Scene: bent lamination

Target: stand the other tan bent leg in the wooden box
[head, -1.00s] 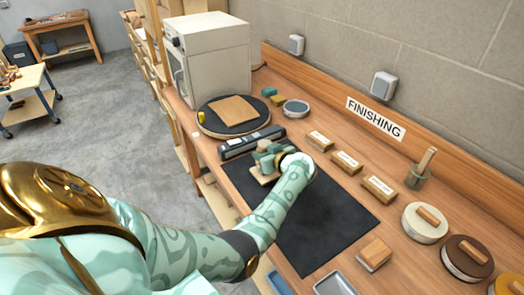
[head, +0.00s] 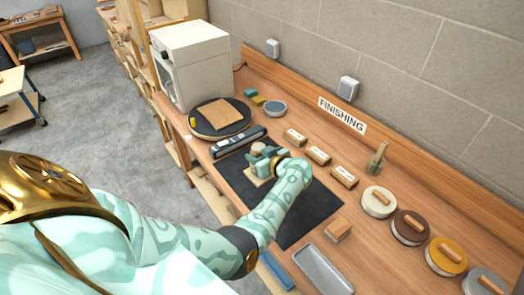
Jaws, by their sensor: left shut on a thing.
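My left gripper (head: 261,165) is over the far end of the black mat (head: 305,207) on the bench. It is shut on a tan piece (head: 255,188), which looks like the tan bent leg. Only a small pale edge of the piece shows below the fingers, so its bend and tilt are hidden. I cannot tell whether it touches the mat. I cannot make out an open wooden box for the leg. My right gripper is not in view.
A long dark tool (head: 238,143) lies just beyond the mat. A round black turntable (head: 205,127) with a tan board stands behind it, by a white oven (head: 190,62). Labelled blocks (head: 318,155) and round tins (head: 379,202) line the right. A grey tray (head: 323,269) lies in front.

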